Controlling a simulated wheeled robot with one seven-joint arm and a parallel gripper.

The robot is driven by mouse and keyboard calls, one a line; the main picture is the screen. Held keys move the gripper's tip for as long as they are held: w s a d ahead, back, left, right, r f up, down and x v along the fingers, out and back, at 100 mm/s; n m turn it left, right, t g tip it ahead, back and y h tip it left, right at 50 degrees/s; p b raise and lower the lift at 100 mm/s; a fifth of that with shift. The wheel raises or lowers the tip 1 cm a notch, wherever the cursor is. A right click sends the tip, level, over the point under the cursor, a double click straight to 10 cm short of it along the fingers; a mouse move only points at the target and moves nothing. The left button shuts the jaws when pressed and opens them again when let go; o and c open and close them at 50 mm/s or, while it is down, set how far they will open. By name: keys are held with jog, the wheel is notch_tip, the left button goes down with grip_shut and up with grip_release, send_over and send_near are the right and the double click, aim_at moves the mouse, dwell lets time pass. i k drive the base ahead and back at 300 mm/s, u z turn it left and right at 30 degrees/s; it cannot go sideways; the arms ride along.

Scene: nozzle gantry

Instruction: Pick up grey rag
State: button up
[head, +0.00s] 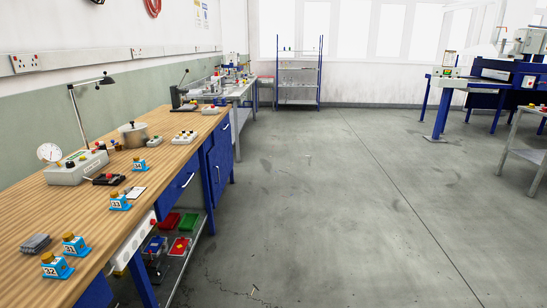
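A small dark grey folded item (35,243), which looks like the grey rag, lies on the wooden workbench top (60,205) at the lower left of the head view. It lies flat, left of a blue block with a yellow-brown top and a number label (76,245). A similar block marked 32 (56,266) stands just in front of it, with a small gap. My gripper is not in view.
More numbered blue blocks (120,201), a gauge box (77,167), a desk lamp (91,85) and a metal pot (133,135) stand farther along the bench. The concrete floor (330,210) right of the bench is mostly clear. Blue machinery (490,90) stands at the far right.

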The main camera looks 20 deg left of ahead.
aim_at(39, 242)
jog(key=u, duration=0.3)
jog(key=i, duration=1.15)
jog(key=u, duration=0.95)
jog(key=i, duration=1)
jog(key=u, duration=1.2)
jog(key=i, duration=0.75)
jog(key=u, duration=0.5)
